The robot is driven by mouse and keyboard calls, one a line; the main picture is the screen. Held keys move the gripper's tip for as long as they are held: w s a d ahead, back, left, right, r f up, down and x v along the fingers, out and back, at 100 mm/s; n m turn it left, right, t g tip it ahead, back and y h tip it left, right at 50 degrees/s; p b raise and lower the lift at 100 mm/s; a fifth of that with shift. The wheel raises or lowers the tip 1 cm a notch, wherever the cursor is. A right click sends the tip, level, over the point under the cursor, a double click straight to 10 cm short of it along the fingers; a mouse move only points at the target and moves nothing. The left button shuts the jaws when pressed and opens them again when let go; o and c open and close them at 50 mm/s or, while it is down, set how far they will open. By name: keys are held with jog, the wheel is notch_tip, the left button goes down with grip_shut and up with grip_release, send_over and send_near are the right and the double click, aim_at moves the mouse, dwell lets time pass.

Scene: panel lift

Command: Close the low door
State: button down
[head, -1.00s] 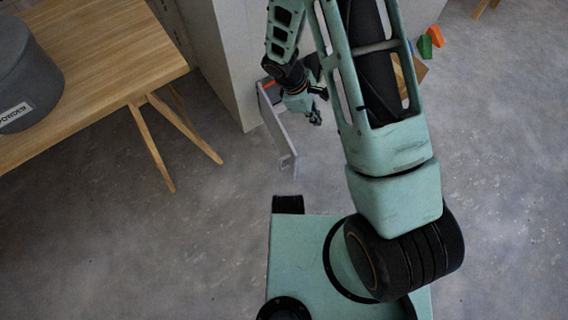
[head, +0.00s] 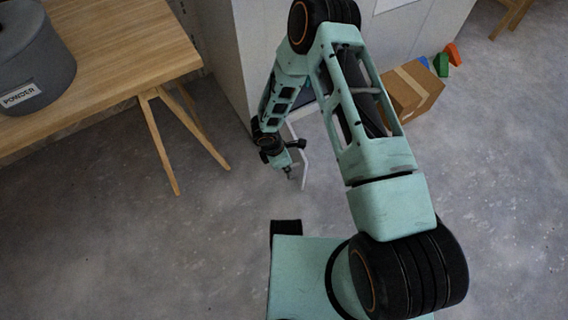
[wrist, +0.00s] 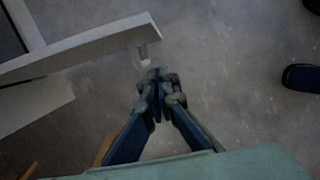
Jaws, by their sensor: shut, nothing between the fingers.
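The low door is a thin light-grey panel (head: 304,168), seen almost edge-on and standing out from the cabinet front in the head view. Most of it is hidden behind my arm. My gripper (head: 290,174) is low, just left of the door's free end, pointing down. In the wrist view my gripper (wrist: 156,88) is shut and empty. The door (wrist: 85,45) runs across the upper left there, with a small pale bracket-like part at its end close to my fingertips. I cannot tell whether they touch.
The pale cabinet (head: 245,50) stands behind the door. A wooden table (head: 110,40) with a grey powder pot (head: 35,60) is at the left. A cardboard box (head: 412,90) and coloured blocks lie at the right. The floor in front is clear.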

jog(key=shift+w+d+f+b, duration=0.1)
jog(key=shift+w+d+f, duration=0.15)
jog(key=shift+d, duration=0.4)
jog(key=shift+w+d+f+b, duration=0.1)
jog(key=shift+w+d+f, duration=0.15)
jog(key=shift+d, duration=0.45)
jog(key=shift+w+d+f+b, duration=0.15)
jog(key=shift+w+d, duration=0.2)
jog(key=shift+d, duration=0.3)
